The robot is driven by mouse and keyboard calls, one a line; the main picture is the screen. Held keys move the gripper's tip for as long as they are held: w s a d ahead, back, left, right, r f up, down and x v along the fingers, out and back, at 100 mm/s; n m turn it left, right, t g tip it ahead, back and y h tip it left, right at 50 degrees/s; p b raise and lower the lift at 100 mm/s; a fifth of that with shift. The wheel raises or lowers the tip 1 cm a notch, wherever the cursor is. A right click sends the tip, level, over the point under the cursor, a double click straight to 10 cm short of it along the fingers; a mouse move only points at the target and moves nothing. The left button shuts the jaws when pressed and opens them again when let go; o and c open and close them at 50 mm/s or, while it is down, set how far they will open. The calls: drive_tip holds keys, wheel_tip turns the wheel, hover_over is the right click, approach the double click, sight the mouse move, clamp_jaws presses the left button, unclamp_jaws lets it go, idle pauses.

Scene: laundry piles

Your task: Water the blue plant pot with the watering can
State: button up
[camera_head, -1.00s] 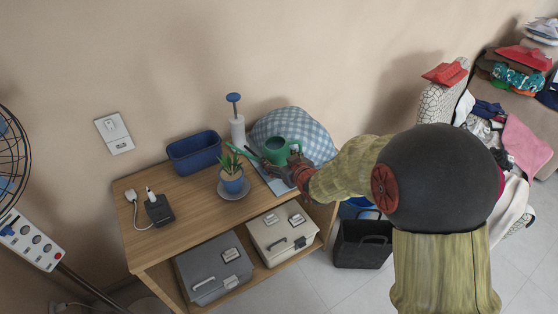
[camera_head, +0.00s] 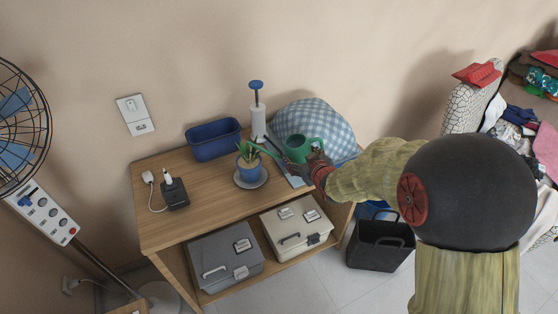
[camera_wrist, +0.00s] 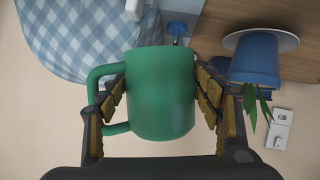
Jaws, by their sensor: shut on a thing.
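The green watering can (camera_head: 298,148) is in my gripper (camera_head: 312,162), above the right part of the wooden table. In the wrist view, the can (camera_wrist: 160,92) sits between the two fingers of my gripper (camera_wrist: 163,95), which are shut on its sides; its handle is at the left. The blue plant pot (camera_head: 249,171) with a green plant stands on a grey saucer, left of the can. The pot (camera_wrist: 256,62) also shows in the wrist view, right of the can. The can's spout points left towards the plant in the head view; I cannot tell whether water comes out.
A blue planter box (camera_head: 214,142), a white pump bottle (camera_head: 258,122) and a blue checked cushion (camera_head: 318,120) line the table's back. A black charger (camera_head: 175,193) is at the left. Two cases (camera_head: 225,262) (camera_head: 297,228) stand on the lower shelf. A black bin (camera_head: 380,244) is on the floor.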

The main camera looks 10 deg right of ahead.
idle(0.5)
drive_tip(key=shift+s+d+f+n+h+b, duration=0.1)
drive_tip(key=shift+f+n+h+b, duration=0.05)
drive_tip(key=shift+f+b, duration=0.75)
drive_tip(key=shift+d+f+n+h+b, duration=0.15)
drive_tip(key=shift+f+b, duration=0.45)
drive_tip(key=shift+b, duration=0.45)
drive_tip(key=shift+r, duration=0.1)
drive_tip(key=shift+r+b, duration=0.35)
drive_tip(key=shift+r, duration=0.2)
drive_tip(key=shift+d+r+n+g+h, duration=0.15)
drive_tip(key=shift+r+n+g+h, duration=0.2)
drive_tip(key=shift+r, duration=0.25)
drive_tip(key=shift+r, duration=0.15)
drive_tip(key=shift+r+n+h, duration=0.35)
drive_tip(key=shift+r, duration=0.25)
